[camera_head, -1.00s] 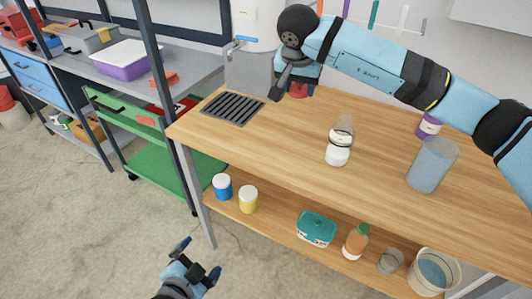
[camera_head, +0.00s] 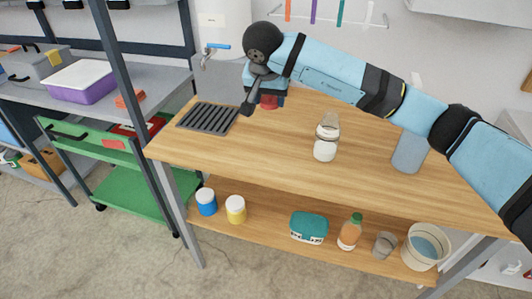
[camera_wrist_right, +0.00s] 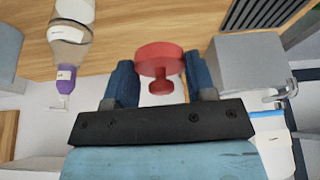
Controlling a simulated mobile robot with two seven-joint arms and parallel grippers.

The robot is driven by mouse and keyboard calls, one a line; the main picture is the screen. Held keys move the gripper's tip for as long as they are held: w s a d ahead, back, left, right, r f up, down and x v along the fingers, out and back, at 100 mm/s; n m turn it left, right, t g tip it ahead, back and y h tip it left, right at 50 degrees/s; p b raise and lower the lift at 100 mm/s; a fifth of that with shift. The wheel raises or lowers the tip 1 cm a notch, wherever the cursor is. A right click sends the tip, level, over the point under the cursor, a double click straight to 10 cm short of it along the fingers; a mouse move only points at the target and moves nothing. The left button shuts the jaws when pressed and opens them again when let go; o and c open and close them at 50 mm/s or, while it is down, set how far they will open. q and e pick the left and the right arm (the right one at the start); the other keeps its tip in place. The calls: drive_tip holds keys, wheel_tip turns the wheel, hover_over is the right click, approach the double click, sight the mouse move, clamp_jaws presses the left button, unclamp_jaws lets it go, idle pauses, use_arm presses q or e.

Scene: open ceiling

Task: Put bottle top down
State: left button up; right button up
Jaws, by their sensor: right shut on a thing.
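My right gripper (camera_head: 262,92) is shut on a red bottle top (camera_head: 268,102), seen low under the fingers. In the right wrist view the red top (camera_wrist_right: 160,57) is a round disc with a small knob, between the two blue fingers (camera_wrist_right: 160,75). The gripper is over the left rear part of the wooden table (camera_head: 250,150), right of the dark grate; the exact gap below the top is hard to judge. A clear bottle (camera_head: 327,130) with white in its lower part stands upright on the table, right of the gripper. My left gripper is out of view.
A dark grate (camera_head: 208,118) lies at the table's left end. A translucent blue-grey cup (camera_head: 408,154) stands to the right, partly behind my arm. The lower shelf holds several containers, including a teal box (camera_head: 308,228). The table front is clear.

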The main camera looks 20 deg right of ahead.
sight(270, 156)
wheel_tip(270, 156, down, 17)
drive_tip(key=shift+r+b, duration=0.15)
drive_tip(key=shift+b, duration=0.25)
drive_tip(key=shift+f, duration=0.25)
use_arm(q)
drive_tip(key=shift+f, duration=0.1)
use_arm(e)
drive_tip(key=shift+r, duration=0.1)
drive_tip(key=shift+f, duration=0.35)
use_arm(q)
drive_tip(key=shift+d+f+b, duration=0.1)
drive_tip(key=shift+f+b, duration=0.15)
drive_tip(key=shift+b, duration=0.1)
use_arm(e)
drive_tip(key=shift+f, duration=0.1)
